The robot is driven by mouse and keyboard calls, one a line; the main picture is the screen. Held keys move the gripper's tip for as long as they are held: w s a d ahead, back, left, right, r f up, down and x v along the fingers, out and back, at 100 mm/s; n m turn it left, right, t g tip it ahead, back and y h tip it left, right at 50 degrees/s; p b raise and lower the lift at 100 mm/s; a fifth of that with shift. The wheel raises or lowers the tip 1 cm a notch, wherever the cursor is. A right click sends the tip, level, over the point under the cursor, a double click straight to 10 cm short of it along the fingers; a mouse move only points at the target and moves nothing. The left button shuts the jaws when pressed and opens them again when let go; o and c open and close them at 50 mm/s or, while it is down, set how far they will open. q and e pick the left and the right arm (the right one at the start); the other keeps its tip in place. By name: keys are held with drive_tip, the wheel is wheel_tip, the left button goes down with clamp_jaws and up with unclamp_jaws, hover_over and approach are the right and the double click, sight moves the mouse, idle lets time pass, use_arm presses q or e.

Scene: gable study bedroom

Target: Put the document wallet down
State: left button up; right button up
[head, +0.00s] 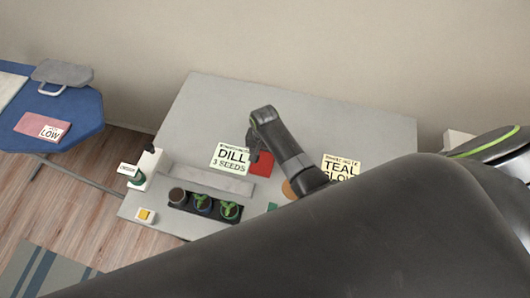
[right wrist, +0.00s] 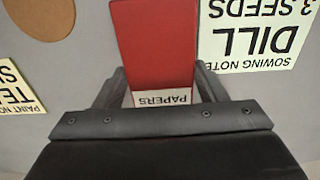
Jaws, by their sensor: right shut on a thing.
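The document wallet (right wrist: 155,45) is red with a white label reading PAPERS. In the right wrist view it lies between the two fingers of my right gripper (right wrist: 163,88), which is shut on it. In the head view the wallet (head: 262,164) shows as a red patch beside my right gripper (head: 253,150), over the grey table (head: 330,122). I cannot tell whether the wallet touches the table top. My right arm hides part of the wallet and much of the table's near side. My left gripper is not in view.
A DILL seeds note (head: 230,157) lies next to the wallet, and a TEAL note (head: 341,165) is to the right. A tray (head: 189,207) of small pots stands at the front left. The table's back is clear.

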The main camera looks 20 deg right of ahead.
drive_tip(key=shift+f, duration=0.55)
drive_tip(key=shift+f, duration=0.25)
drive_tip(key=o, duration=0.7)
drive_tip(key=shift+s+r, duration=0.1)
drive_tip(key=o, duration=0.4)
drive_tip(key=shift+s, duration=0.15)
drive_tip(key=shift+c, duration=0.2)
drive_tip(key=shift+a, duration=0.1)
